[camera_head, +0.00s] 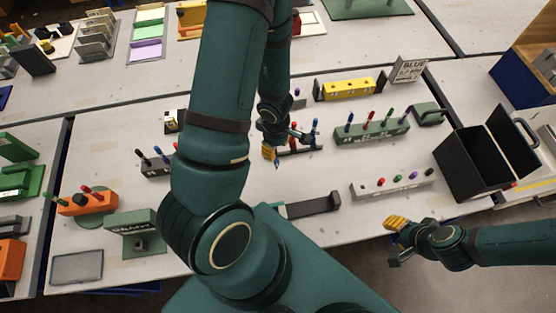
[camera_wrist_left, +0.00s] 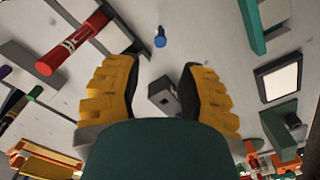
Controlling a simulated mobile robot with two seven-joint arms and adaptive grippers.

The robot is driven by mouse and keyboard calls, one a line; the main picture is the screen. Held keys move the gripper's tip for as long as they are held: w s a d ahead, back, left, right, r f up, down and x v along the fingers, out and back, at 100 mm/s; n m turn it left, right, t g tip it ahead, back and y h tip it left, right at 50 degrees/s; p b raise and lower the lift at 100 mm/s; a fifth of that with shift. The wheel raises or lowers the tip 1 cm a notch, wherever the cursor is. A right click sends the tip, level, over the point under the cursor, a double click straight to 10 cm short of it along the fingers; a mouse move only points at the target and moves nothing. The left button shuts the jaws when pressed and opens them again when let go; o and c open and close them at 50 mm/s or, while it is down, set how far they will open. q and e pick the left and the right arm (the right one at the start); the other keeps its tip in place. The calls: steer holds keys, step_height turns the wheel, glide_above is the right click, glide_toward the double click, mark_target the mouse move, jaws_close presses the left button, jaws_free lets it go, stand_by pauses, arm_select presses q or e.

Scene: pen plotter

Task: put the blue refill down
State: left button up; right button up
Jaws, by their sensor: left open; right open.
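My left gripper (camera_head: 272,150) is over the middle of the table in the head view. In the left wrist view its yellow-padded fingers (camera_wrist_left: 160,68) are spread apart with nothing between the tips. A small blue piece (camera_wrist_left: 160,37), seen nearly end-on, is just beyond the gap, apart from both fingers; it looks like the blue refill. In the head view a blue piece (camera_head: 277,162) shows right by the left fingertips. How it is supported is unclear. My right gripper (camera_head: 396,230) is open and empty at the table's front edge.
A dark rack (camera_head: 300,150) with red and blue pens stands close to my left gripper. A green rack (camera_head: 371,133) and a white rack (camera_head: 392,185) hold more pens to the right. A black open box (camera_head: 470,165) is at right. Bare table lies between the racks.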

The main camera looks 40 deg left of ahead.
mark_target(276, 160)
arm_select(q)
step_height(276, 160, down, 9)
steer(key=b, duration=0.6)
steer(key=shift+r+b, duration=0.15)
steer(key=shift+b, duration=0.2)
step_height(276, 160, down, 3)
steer(key=b, duration=0.2)
steer(key=shift+d+b, duration=0.1)
steer(key=shift+b, duration=0.25)
steer(key=shift+f+b, duration=0.35)
steer(key=shift+f, duration=0.25)
jaws_close()
